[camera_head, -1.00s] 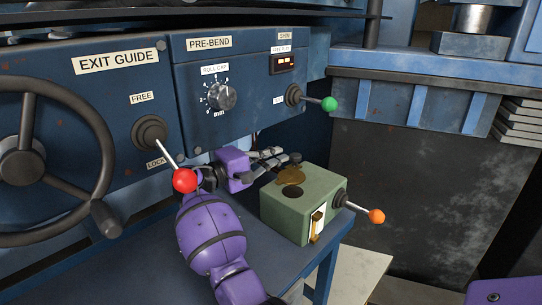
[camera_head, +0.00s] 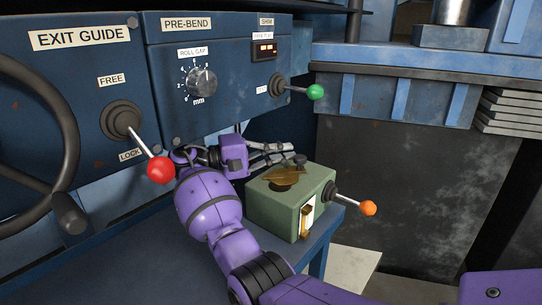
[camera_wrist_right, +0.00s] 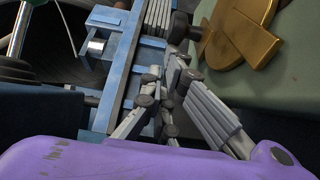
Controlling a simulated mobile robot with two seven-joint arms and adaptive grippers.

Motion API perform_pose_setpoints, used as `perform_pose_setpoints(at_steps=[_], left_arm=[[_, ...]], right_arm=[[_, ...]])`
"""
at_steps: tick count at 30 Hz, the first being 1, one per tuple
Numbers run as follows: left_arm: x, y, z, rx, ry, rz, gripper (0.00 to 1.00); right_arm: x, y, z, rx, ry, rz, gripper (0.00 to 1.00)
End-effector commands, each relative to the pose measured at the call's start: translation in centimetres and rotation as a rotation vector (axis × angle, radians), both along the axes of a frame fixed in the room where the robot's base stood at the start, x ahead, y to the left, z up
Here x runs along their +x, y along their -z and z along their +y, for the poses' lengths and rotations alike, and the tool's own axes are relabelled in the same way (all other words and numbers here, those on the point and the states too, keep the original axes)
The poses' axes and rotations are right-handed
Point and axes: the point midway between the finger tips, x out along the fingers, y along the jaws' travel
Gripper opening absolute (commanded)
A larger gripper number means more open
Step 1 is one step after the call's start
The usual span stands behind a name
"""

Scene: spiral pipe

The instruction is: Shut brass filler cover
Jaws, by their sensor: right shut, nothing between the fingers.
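The brass filler cover (camera_head: 285,175) is on top of a green box (camera_head: 272,212). A dark round opening (camera_head: 280,187) shows in part at the cover's near edge, so the cover does not hide all of it. In the right wrist view the cover (camera_wrist_right: 242,35) is a brass disc with a flat tab at the upper right, over the green top. My right gripper (camera_head: 298,155) is shut and empty, just behind the cover at the box's back edge. Its fingers (camera_wrist_right: 176,75) lie left of the cover in the wrist view; contact cannot be told. My left gripper is out of view.
A lever with an orange knob (camera_head: 368,208) sticks out from the box's right side. A red-knobbed lever (camera_head: 160,169) and a green-knobbed lever (camera_head: 315,92) stand out from the blue panels. The blue bench (camera_head: 130,262) is clear at front left.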

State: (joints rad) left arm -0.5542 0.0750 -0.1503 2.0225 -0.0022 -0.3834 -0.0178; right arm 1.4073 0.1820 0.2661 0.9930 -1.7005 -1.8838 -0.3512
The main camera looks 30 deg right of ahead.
Motion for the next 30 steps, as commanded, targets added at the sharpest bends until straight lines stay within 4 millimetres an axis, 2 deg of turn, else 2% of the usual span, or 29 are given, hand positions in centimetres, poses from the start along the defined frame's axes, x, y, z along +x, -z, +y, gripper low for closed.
perform_pose_setpoints(at_steps=[1, 4, 10, 21, 30], left_arm=[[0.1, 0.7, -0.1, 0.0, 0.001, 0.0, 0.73], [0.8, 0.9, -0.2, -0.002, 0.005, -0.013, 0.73], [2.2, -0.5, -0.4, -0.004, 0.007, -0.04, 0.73], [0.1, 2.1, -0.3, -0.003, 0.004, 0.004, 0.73], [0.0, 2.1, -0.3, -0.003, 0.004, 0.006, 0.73]], right_arm=[[-0.2, 0.5, -0.3, -0.001, 0.047, 0.003, 0.0], [-1.0, 0.4, -0.6, -0.001, 0.13, 0.002, 0.0], [-2.4, -0.3, -0.9, 0.002, 0.174, -0.005, 0.0], [-3.5, 0.2, -1.1, 0.003, 0.281, -0.003, 0.0], [-3.8, -0.1, -1.1, 0.0, 0.302, -0.001, 0.0]])
